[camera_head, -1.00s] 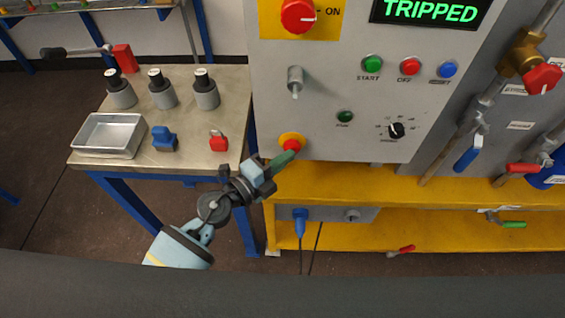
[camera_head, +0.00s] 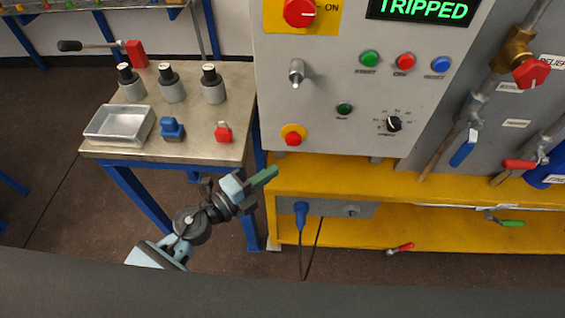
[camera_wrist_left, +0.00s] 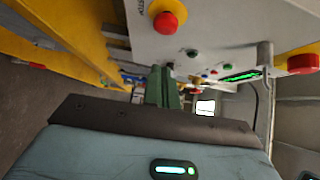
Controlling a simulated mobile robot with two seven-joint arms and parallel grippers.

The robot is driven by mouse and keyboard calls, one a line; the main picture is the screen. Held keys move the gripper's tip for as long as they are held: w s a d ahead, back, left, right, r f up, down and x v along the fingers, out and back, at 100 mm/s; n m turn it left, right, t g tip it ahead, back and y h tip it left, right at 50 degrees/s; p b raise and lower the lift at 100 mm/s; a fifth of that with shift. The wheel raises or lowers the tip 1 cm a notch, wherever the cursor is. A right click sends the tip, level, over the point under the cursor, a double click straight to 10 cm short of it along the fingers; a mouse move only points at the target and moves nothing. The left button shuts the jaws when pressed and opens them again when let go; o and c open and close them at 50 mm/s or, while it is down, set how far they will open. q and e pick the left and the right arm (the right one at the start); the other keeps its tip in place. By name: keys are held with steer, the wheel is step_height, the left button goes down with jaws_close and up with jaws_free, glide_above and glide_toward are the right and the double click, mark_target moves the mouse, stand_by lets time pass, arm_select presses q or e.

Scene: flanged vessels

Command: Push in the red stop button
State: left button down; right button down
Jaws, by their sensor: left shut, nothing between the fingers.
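The red stop button (camera_head: 292,139) sits on a yellow round plate low on the left of the grey control panel (camera_head: 340,75). It also shows in the left wrist view (camera_wrist_left: 165,22), at the top, clear of the fingers. My left gripper (camera_head: 272,173) is shut and empty, with green fingertips, below and left of the button and apart from it. Its closed fingers also show in the left wrist view (camera_wrist_left: 163,88). The panel display (camera_head: 425,9) reads TRIPPED in green. How far the button is pressed I cannot tell. My right gripper is not in view.
A metal-topped table (camera_head: 195,148) at the left holds a tray (camera_head: 119,124), several grey cylinders, a blue item (camera_head: 170,129) and a red padlock (camera_head: 223,133). A yellow ledge (camera_head: 335,173) runs under the panel. Pipes with valve handles stand at the right.

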arm_select(q)
steer(key=v, duration=0.5)
steer(key=shift+f, duration=0.1)
stand_by(0.4)
